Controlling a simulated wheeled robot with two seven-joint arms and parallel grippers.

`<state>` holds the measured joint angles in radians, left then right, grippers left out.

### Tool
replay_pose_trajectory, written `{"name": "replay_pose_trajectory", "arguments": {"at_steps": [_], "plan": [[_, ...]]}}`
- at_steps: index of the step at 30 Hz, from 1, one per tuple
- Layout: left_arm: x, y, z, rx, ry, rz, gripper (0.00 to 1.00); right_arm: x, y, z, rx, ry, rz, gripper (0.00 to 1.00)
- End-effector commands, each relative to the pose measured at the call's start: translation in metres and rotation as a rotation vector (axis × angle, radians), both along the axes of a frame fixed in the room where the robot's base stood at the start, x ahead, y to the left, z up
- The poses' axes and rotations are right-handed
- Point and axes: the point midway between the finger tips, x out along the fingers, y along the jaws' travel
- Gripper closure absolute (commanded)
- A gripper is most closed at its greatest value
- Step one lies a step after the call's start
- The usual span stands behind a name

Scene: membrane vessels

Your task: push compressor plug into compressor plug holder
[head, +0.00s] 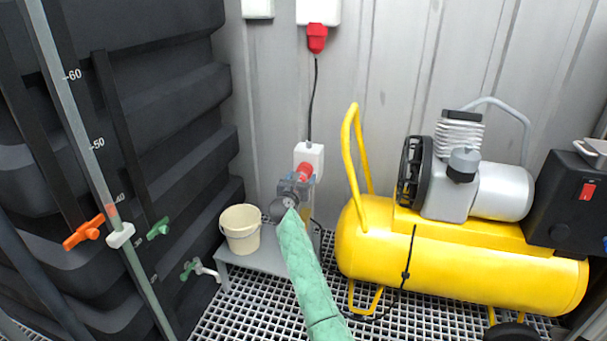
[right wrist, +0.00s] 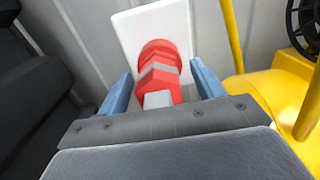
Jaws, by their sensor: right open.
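A red plug (head: 304,172) sits at a white wall holder (head: 313,153), low on the back wall. In the right wrist view, the red plug (right wrist: 160,72) has a grey band and is in front of the white holder plate (right wrist: 132,32). My right gripper (head: 298,184), at the end of the green-sleeved arm, is at the plug. Its two blue fingers are open, one on each side of the plug, with gaps visible. The contact between plug and holder is hidden, so I cannot tell how deep it sits. My left gripper is not in view.
Another red plug (head: 317,40) is in an upper white box, with a black cable running down. A yellow compressor (head: 450,250) stands close on the right. A cream bucket (head: 240,228) stands on a grey bench (head: 262,258). A black ribbed tank (head: 150,110) fills the left.

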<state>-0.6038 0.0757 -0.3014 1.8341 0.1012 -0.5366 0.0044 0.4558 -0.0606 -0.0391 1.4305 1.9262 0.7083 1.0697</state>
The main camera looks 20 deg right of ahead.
Motion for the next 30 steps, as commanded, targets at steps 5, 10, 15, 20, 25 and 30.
{"name": "replay_pose_trajectory", "arguments": {"at_steps": [5, 10, 15, 20, 25, 30], "plan": [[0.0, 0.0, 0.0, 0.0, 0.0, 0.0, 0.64, 0.0, 0.0, 0.0, 0.0, 0.0, 0.0, 0.41], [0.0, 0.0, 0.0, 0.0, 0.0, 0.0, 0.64, 0.0, 0.0, 0.0, 0.0, 0.0, 0.0, 0.74], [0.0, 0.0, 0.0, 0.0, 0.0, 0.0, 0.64, 0.0, 0.0, 0.0, -0.001, -0.001, 0.0, 0.92], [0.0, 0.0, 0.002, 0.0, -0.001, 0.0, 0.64, -0.003, 0.003, 0.001, 0.0, 0.0, 0.001, 0.92], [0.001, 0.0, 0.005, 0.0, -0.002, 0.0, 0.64, -0.008, 0.006, 0.0, 0.0, 0.0, 0.001, 0.92], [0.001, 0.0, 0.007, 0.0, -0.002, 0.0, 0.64, -0.012, 0.009, 0.0, 0.0, 0.0, 0.001, 0.92]]}}
